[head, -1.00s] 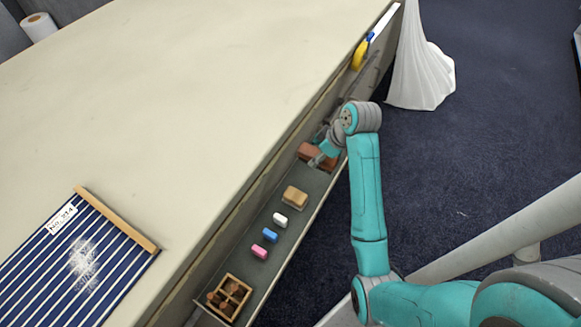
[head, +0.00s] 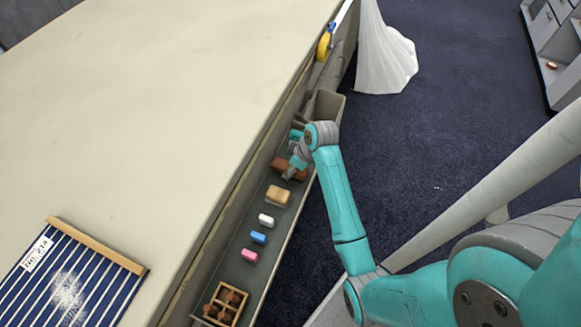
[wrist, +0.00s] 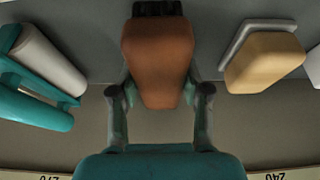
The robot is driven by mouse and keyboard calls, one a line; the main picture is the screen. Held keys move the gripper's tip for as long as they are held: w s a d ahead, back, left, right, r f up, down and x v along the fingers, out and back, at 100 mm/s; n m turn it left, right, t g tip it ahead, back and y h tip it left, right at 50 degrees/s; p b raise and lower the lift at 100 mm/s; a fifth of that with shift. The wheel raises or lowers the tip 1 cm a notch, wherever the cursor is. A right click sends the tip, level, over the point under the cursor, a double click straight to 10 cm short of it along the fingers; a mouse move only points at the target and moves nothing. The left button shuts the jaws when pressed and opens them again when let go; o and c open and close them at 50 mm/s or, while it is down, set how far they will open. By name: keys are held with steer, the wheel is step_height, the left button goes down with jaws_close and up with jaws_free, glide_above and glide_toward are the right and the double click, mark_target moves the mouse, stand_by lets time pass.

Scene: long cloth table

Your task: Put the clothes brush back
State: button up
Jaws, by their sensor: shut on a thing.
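The clothes brush (wrist: 158,60) is a brown block with dark bristles at its far end in the wrist view. In the head view the brown brush (head: 283,166) is partly hidden by my gripper. It is in or just over the long grey trough (head: 209,272) along the table's side, between a tan block (head: 278,196) and a teal-and-white roller (wrist: 48,60). My gripper (wrist: 160,97) is shut on the brush, one finger on each side; it also shows in the head view (head: 290,172). I cannot tell whether the brush touches the trough floor.
Beyond my gripper are a grey bin (head: 327,104) and a yellow item (head: 324,45).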

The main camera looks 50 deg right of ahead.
mark_target(287, 193)
steer(key=shift+f, duration=0.1)
steer(key=o, duration=1.2)
steer(key=v, duration=1.2)
steer(key=s+a+f, duration=0.1)
steer(key=a+f, duration=0.1)
steer(key=a, duration=0.1)
steer(key=s+a+f+m+t+h, duration=0.1)
steer(key=a+f, duration=0.2)
steer(key=s+a+f+m+t, duration=0.1)
steer(key=a+f, duration=0.1)
steer(key=a, duration=0.1)
steer(key=shift+a+f, duration=0.1)
steer(key=shift+f, duration=0.2)
steer(key=s+a+f+m+t+h, duration=0.1)
steer(key=s+a+m+t+h, duration=0.1)
steer(key=s+a, duration=0.5)
steer(key=s+a+r+t, duration=0.3)
steer(key=s+r, duration=0.4)
steer(key=s, duration=0.2)
steer(key=s+a+r+t+y, duration=0.1)
steer(key=s+a+r+t, duration=0.2)
steer(key=s+r, duration=0.5)
steer(key=shift+s+a+r+t, duration=0.25)
steer(key=shift+s+a+t, duration=0.05)
steer(key=shift+s+a, duration=0.2)
